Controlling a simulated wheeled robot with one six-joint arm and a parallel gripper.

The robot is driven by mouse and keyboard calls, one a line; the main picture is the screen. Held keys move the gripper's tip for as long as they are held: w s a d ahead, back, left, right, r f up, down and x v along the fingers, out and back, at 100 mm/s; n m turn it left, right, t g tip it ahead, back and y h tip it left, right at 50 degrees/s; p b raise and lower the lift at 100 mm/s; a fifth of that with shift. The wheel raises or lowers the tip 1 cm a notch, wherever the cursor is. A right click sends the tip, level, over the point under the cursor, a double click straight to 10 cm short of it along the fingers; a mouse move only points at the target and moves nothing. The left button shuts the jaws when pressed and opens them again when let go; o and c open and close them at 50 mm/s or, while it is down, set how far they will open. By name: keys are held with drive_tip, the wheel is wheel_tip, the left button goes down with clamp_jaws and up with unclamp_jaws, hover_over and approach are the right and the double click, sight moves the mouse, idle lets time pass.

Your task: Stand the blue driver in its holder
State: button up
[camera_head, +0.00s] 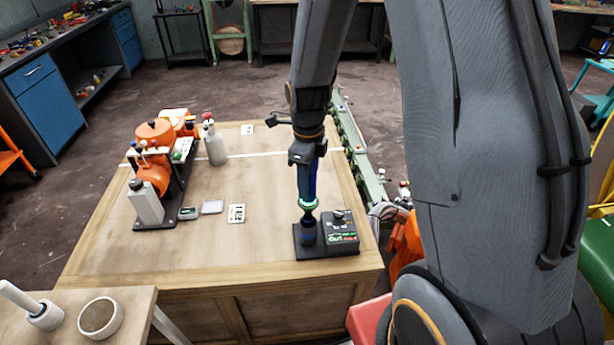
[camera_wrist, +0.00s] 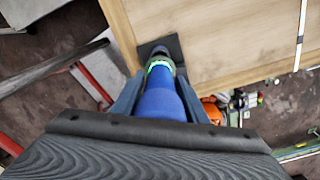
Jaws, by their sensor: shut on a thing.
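My gripper (camera_head: 308,160) is shut on the blue driver (camera_head: 308,185), which hangs upright below it. In the wrist view the blue body of the driver (camera_wrist: 160,103) lies between the two fingers, with a green ring near its far end. The driver's lower end is right over the upright dark blue part of the black holder (camera_head: 309,253), at the front right of the wooden table. The driver hides the holder's opening, so I cannot tell whether the tip is inside or just above it. The holder's black base (camera_wrist: 174,46) shows partly in the wrist view.
A black box with a lit display (camera_head: 340,230) adjoins the holder's right side. An orange machine (camera_head: 153,172), a grey bottle (camera_head: 214,145) and small trays stand at the left of the table (camera_head: 265,190). A green conveyor (camera_head: 358,150) runs along the right edge. The table's middle is mostly clear.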

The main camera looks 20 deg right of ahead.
sight(307, 204)
drive_tip(key=shift+f+b, duration=1.9)
drive_tip(key=shift+f, duration=2.3)
drive_tip(key=o, duration=1.4)
drive_tip(key=shift+r+b, duration=0.95)
drive_tip(key=shift+r, duration=2.95)
drive_tip(key=s+d+r+n, duration=0.4)
drive_tip(key=s+r, duration=0.1)
drive_tip(key=s, duration=0.2)
drive_tip(key=s+a+n, duration=0.1)
drive_tip(key=n, duration=0.6)
drive_tip(key=s+a+f+n+t+b, duration=0.1)
drive_tip(key=n, duration=0.6)
drive_tip(key=s+a+n, duration=0.1)
drive_tip(key=s+n, duration=0.1)
drive_tip(key=n, duration=0.5)
drive_tip(key=shift+s+a+f+n, duration=0.1)
drive_tip(key=shift+a+f+n, duration=0.2)
drive_tip(key=shift+a+f, duration=0.1)
